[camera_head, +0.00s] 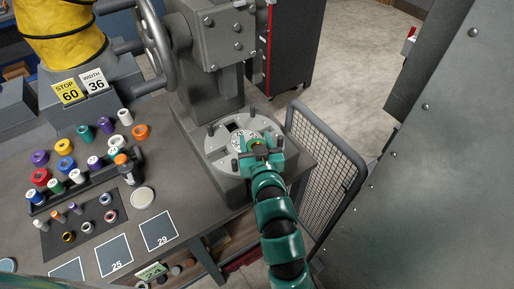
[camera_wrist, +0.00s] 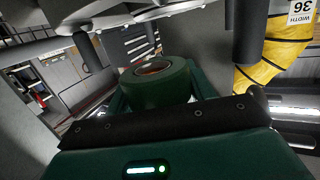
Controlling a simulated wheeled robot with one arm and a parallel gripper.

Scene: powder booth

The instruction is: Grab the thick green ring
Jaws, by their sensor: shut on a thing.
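My gripper (camera_head: 259,149) is over the round grey plate of the press-like machine, at the right end of the bench. In the wrist view the thick green ring (camera_wrist: 156,88) sits between the jaws, its round opening facing up with a brownish inner rim. My gripper is shut on it. The lower part of the ring is hidden behind the gripper body. In the head view the ring is mostly hidden by the jaws. Whether it touches the plate I cannot tell.
The round plate (camera_head: 220,157) has several dark upright posts around its edge. Many coloured rings and spools stand on the bench to the left, including a teal one (camera_head: 84,132). A mesh guard (camera_head: 329,165) stands at the right. Numbered squares (camera_head: 159,231) lie at the front.

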